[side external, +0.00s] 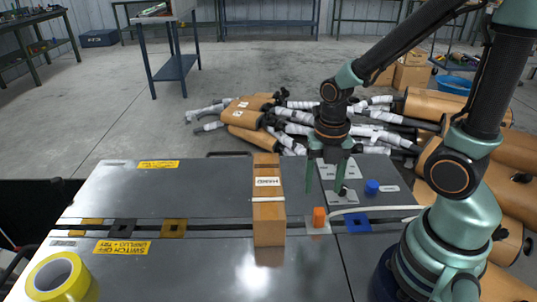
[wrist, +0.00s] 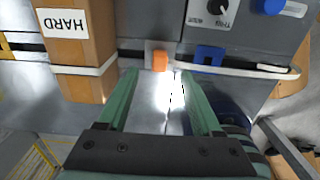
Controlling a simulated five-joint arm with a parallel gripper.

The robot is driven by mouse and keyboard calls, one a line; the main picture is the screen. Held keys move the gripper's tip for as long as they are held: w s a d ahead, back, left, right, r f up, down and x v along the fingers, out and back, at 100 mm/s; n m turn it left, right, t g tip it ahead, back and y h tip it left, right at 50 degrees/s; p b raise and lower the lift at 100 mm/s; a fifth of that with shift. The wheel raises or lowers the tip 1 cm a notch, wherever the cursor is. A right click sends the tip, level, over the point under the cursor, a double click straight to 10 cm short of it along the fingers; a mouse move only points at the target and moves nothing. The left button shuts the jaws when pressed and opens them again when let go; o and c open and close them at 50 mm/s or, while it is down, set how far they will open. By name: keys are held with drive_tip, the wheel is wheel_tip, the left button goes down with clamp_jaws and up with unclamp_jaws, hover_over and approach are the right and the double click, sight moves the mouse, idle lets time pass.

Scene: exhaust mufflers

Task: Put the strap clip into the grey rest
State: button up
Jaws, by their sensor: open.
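The strap clip appears to be the small orange block (side external: 319,215), which stands upright at the grey rest (side external: 317,231), a pale square plate on the bench's dark channel. In the wrist view the orange block (wrist: 160,62) overlaps the grey plate (wrist: 151,46); I cannot tell whether it is fully seated. My gripper (side external: 325,193) is open above the bench, near the orange block. In the wrist view, my fingertips (wrist: 160,74) lie either side of the block's line, with nothing between them.
A tall cardboard box (side external: 268,225) with a white band stands just left of the clip. A blue rest (side external: 357,229) and blue knob (side external: 372,187) are to the right. A pale strap (side external: 390,208) runs right. Yellow tape (side external: 42,283) lies front left.

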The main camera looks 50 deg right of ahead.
drive_tip(key=shift+r, duration=1.8)
wheel_tip(320, 180, up, 12)
drive_tip(key=w+a+m+t, duration=0.1)
drive_tip(key=m+t, duration=0.4)
drive_tip(key=m, duration=2.2)
drive_tip(key=shift+w+a+f+t, duration=0.15)
drive_tip(key=shift+w+a+t, duration=0.15)
drive_tip(key=shift+w, duration=0.6)
